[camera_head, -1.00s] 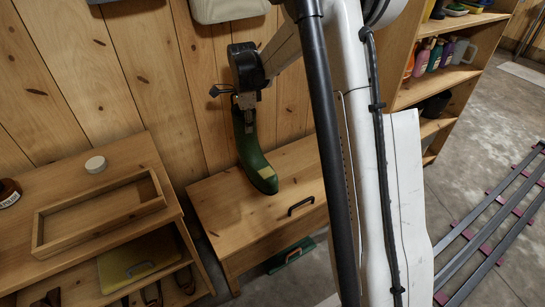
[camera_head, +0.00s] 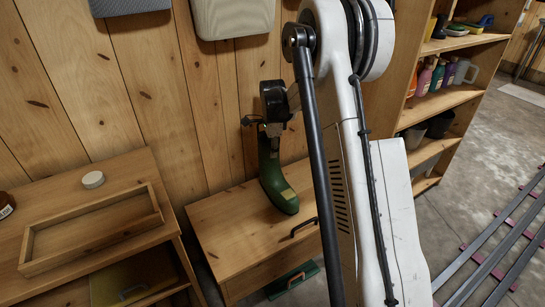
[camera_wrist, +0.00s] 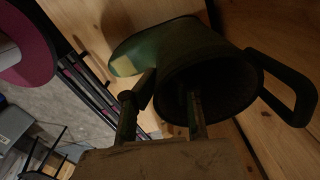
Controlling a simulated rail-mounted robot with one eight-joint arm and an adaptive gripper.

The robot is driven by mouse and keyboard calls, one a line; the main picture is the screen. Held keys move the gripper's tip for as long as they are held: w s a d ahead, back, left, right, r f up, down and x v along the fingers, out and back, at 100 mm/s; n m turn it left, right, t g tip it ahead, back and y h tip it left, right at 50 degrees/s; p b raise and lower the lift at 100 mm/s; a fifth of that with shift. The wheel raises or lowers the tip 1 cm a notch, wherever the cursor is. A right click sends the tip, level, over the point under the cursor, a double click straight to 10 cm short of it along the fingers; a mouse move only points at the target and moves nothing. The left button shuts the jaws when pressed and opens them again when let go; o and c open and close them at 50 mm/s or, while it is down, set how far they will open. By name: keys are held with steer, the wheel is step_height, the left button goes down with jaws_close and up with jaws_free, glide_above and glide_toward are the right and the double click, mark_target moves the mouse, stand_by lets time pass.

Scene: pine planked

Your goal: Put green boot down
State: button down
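The green boot (camera_head: 272,170) is upright at the wooden bench (camera_head: 222,220), its toe over the bench top; I cannot tell whether its sole touches it. A pale yellow patch marks its toe. My gripper (camera_head: 274,128) is at the top of the boot, partly hidden by my arm. In the wrist view the boot (camera_wrist: 180,43) shows its dark round opening. My gripper (camera_wrist: 168,85) straddles the near rim there, one finger at the opening and one outside. It appears shut on the rim, though the contact is dark. A black loop (camera_wrist: 300,95) sticks out from the boot.
A cabinet with a raised tray (camera_head: 90,240) and a white round lid (camera_head: 93,180) stands at the left. The plank wall (camera_head: 150,90) is close behind the boot. A shelf unit (camera_head: 445,100) stands at the right. Bare bench top lies left of the boot.

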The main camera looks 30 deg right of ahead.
steer(key=shift+f, duration=0.7)
steer(key=c, duration=1.9)
jaws_free()
